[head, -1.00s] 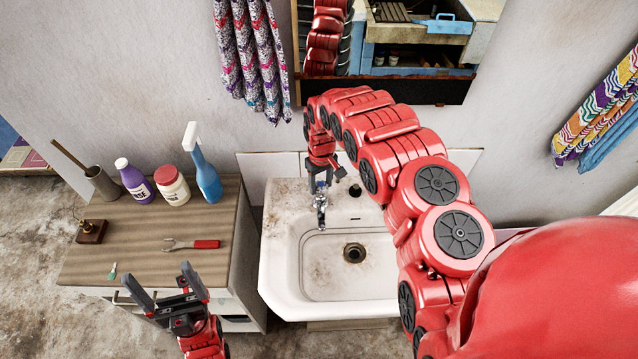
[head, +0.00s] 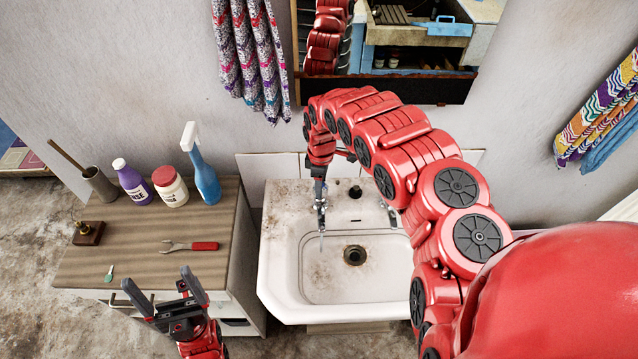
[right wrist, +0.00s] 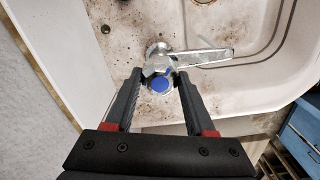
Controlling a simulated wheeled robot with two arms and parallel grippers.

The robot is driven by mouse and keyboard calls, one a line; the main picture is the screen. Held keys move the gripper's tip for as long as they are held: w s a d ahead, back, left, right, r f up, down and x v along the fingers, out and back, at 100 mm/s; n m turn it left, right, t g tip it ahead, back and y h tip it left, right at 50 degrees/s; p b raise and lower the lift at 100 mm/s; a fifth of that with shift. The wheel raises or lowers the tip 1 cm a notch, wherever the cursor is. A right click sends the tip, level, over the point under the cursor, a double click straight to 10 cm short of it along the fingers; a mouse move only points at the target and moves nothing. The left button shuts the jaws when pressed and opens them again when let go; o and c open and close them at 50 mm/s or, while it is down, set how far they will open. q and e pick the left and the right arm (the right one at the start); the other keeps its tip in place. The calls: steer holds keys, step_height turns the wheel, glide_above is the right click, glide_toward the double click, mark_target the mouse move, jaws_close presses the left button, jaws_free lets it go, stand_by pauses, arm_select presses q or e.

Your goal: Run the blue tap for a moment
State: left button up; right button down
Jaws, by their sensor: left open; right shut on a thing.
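The blue tap (right wrist: 160,85) has a metal body, a blue cap and a spout pointing to the right in the right wrist view. In the head view the tap (head: 321,213) stands at the basin's left back, partly hidden by my right gripper. My right gripper (head: 320,187) comes down from above and is shut on the tap's handle, one finger on each side of the blue cap. A thin pale streak (head: 321,241), which looks like running water, hangs below the spout. My left gripper (head: 163,290) is open and empty in front of the cabinet.
The stained white basin (head: 285,270) has a dark drain (head: 354,255). A second tap (head: 388,212) is partly behind my right arm. The wooden cabinet top (head: 150,225) holds a spray bottle (head: 206,178), other bottles and a red-handled wrench (head: 190,246). A mirror hangs above.

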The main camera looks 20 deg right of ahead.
steer(key=shift+w+r+n, duration=0.1)
steer(key=shift+w+n, duration=0.05)
steer(key=shift+n, duration=0.55)
steer(key=shift+c, duration=1.2)
jaws_free()
step_height(320, 180, up, 6)
steer(key=shift+w+f+b, duration=0.1)
steer(key=shift+f+b, duration=0.1)
steer(key=shift+b, duration=0.65)
step_height(320, 180, up, 12)
steer(key=p, duration=0.4)
steer(key=shift+a+f, duration=0.15)
